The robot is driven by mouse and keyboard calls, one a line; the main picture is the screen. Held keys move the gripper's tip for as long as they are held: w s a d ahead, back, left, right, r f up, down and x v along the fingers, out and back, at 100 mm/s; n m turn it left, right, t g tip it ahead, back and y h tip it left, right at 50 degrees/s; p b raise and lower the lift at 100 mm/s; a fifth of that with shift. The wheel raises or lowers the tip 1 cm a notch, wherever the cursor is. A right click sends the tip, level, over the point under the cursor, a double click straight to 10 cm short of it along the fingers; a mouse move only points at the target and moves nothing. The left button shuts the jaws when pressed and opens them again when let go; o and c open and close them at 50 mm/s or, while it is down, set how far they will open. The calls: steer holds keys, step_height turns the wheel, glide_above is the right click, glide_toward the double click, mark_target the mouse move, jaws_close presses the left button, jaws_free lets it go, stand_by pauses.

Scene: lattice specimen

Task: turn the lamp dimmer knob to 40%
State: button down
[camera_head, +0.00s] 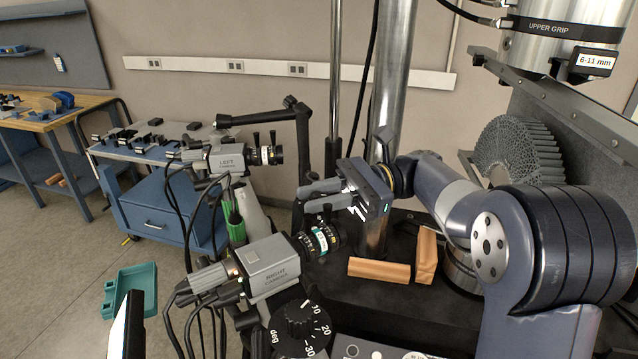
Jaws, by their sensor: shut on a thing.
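My gripper (322,195) is at the middle of the view, its two grey fingers pointing left. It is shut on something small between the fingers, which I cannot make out. The fingers are just above the lens (321,240) of the grey camera marked RIGHT CAMERA (268,262). Dark levers stand up from that lens near the fingertips; I cannot tell whether they touch. I cannot pick out a lamp dimmer knob or a percent scale.
The LEFT CAMERA (222,160) stands behind to the left, with cables hanging. A black jointed arm (262,118) and a steel column (390,90) stand behind my gripper. Wooden blocks (380,269) lie on the dark base. A grey lattice piece (515,145) is at right.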

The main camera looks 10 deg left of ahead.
stand_by(0.5)
steer(key=c, duration=1.3)
jaws_free()
